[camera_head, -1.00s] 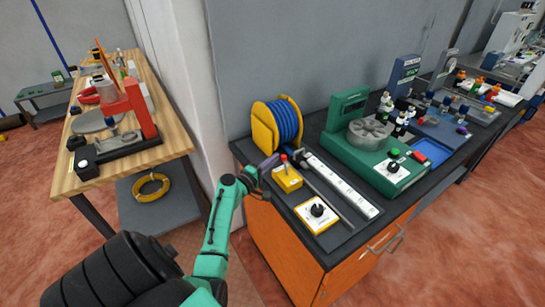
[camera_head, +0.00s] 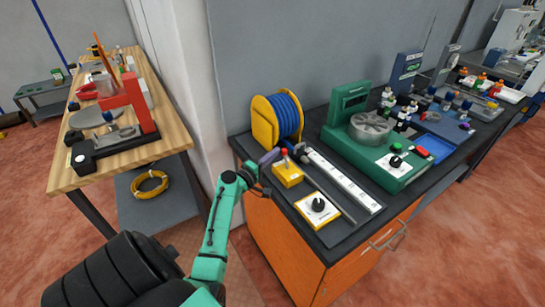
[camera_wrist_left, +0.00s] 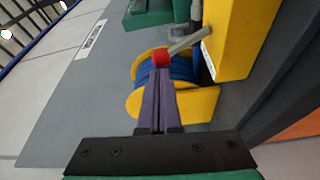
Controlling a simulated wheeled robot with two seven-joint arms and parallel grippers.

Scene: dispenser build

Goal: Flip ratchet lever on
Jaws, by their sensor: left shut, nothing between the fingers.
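The ratchet lever is a thin metal rod (camera_wrist_left: 186,42) with a red knob (camera_head: 284,152), on a yellow box (camera_head: 287,174) near the bench's left front corner. In the head view the lever stands up from the box. My left gripper (camera_head: 269,157) has purple fingers, shut and empty, just left of the knob. In the left wrist view the red knob (camera_wrist_left: 161,57) sits right at the fingertips (camera_wrist_left: 160,73), and the yellow box (camera_wrist_left: 231,38) is to the right. I cannot tell whether fingers and knob touch. My right gripper is not in view.
A yellow spool of blue hose (camera_head: 284,116) stands behind the lever box. A dial box (camera_head: 317,208) and a long white strip (camera_head: 343,181) lie to the right. A green machine (camera_head: 372,148) stands beyond them. A wooden table (camera_head: 160,115) is at left.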

